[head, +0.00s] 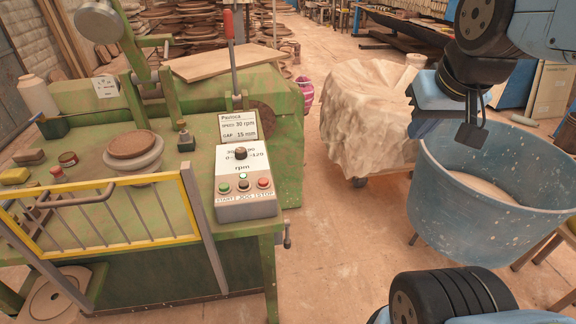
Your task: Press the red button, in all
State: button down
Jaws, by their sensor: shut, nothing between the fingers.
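The red button (263,183) is the right one of three buttons in a row on the sloped face of a grey control box (246,209). A green button and a black button sit to its left, with the labels START, JOG and STOP below. Nothing covers the red button. My gripper (471,137) is at the upper right, far from the box, above the rim of a blue tub. It points down, its fingers are shut, and it holds nothing.
A black dial (240,153) and a sign (238,128) stand above the buttons. A red-handled lever (229,50) rises behind the box. A yellow-framed guard (110,215) stands to its left. A cloth-covered heap (360,110) and the blue tub (480,235) lie to the right.

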aim_at(262, 182)
jog(key=z, duration=0.75)
jog(key=k, duration=1.7)
jog(key=u, duration=0.55)
jog(key=i, duration=1)
jog(key=z, duration=0.05)
